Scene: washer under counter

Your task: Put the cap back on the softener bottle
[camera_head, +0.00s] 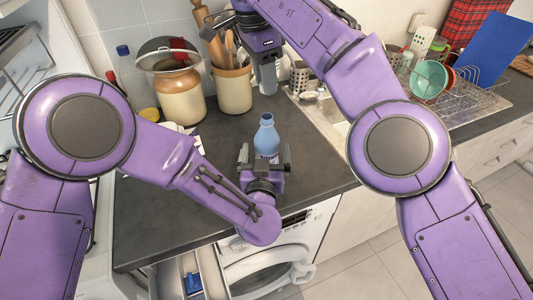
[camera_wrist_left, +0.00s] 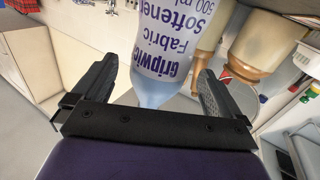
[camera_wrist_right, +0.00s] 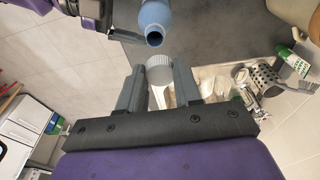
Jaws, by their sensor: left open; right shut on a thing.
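The softener bottle (camera_head: 266,138) is pale blue and stands upright on the dark counter, its top without a cap. In the left wrist view its labelled body (camera_wrist_left: 172,45) lies between the spread fingers. My left gripper (camera_head: 265,158) is open around the bottle. The bottle's dark open mouth shows in the right wrist view (camera_wrist_right: 155,38). My right gripper (camera_head: 268,80) points down above and behind the bottle. In the right wrist view it is shut on the ribbed, pale grey cap (camera_wrist_right: 160,74), apart from the bottle. The cap is hard to make out in the head view.
A utensil crock (camera_head: 233,90) and a tan jar (camera_head: 180,95) stand at the back left of the bottle. The sink (camera_head: 318,112) and dish rack (camera_head: 455,95) are to the right. The washer (camera_head: 265,265) is below the counter (camera_head: 180,220), whose front left is clear.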

